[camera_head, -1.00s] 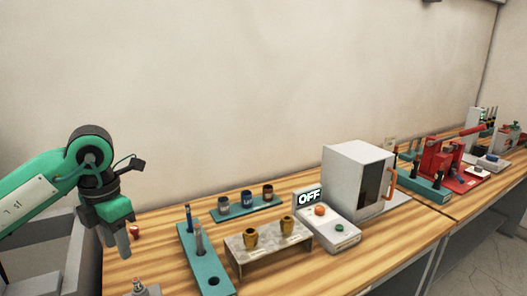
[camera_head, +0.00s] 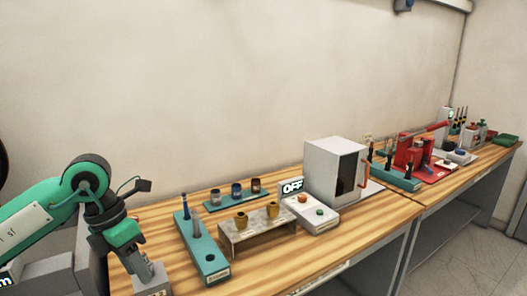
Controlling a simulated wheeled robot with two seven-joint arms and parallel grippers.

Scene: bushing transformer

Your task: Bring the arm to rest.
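My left arm comes in from the left edge, green and dark grey. My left gripper (camera_head: 138,264) points down at the left end of the wooden bench (camera_head: 335,250). It overlaps a small grey block (camera_head: 152,279) at the bottom of the picture. I cannot tell whether they touch. The fingers are small and partly overlapped, so their opening is unclear. Nothing can be made out between them. My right gripper does not show.
Right of the gripper are a teal rack (camera_head: 205,251) with pegs, a grey stand (camera_head: 256,229) with two brass cups, and a teal strip (camera_head: 226,200) with three dark cups. Farther right are a control box (camera_head: 316,222) with an "OFF" sign, a white oven-like box (camera_head: 331,170) and red equipment (camera_head: 412,158).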

